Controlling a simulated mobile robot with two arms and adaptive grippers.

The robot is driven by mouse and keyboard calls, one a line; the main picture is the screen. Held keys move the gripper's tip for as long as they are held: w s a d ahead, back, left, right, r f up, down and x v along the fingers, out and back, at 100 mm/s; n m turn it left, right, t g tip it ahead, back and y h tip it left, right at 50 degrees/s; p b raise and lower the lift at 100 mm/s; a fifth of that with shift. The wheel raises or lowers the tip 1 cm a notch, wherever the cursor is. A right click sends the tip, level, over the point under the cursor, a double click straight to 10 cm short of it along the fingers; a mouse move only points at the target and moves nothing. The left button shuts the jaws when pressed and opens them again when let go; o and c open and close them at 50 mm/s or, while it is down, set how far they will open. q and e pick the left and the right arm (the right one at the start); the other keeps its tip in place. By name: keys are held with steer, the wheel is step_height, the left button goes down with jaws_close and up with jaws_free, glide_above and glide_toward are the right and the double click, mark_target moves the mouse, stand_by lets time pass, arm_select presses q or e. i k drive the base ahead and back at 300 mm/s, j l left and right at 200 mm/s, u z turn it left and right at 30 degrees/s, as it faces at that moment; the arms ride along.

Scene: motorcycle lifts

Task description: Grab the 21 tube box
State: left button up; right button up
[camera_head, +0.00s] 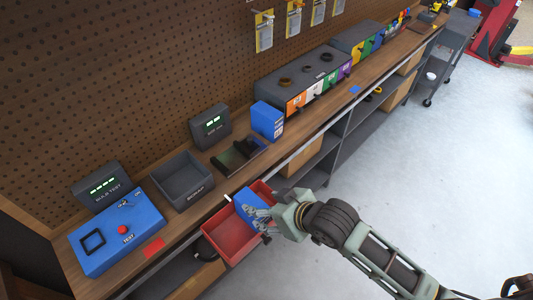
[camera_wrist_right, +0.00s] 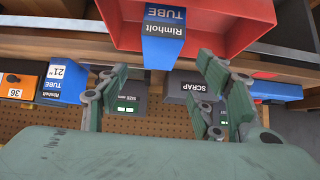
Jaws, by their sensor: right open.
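A blue and white tube box (camera_head: 267,120) stands on the bench beside the row of coloured drawers. In the right wrist view, which looks upside down, this box (camera_wrist_right: 62,82) shows "21" and "TUBE". Another blue Rimholt tube box (camera_head: 250,205) sits tilted in the red bin (camera_head: 228,238); in the right wrist view it (camera_wrist_right: 164,38) shows just beyond my fingertips, its size number not visible. My right gripper (camera_head: 272,216) is at the bin's right side by this box. Its fingers (camera_wrist_right: 162,75) are spread with nothing between them. My left gripper is not in view.
A grey scrap tray (camera_head: 183,182), a blue test box (camera_head: 115,232), a size display (camera_head: 210,126) and a dark flat device (camera_head: 238,155) stand on the bench. A pegboard wall rises behind.

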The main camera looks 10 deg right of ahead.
mark_target(268, 121)
steer(key=i+l+u, duration=0.15)
steer(key=l, duration=0.25)
steer(key=i+l+u, duration=0.3)
steer(key=i+l, duration=0.2)
steer(key=i, duration=0.05)
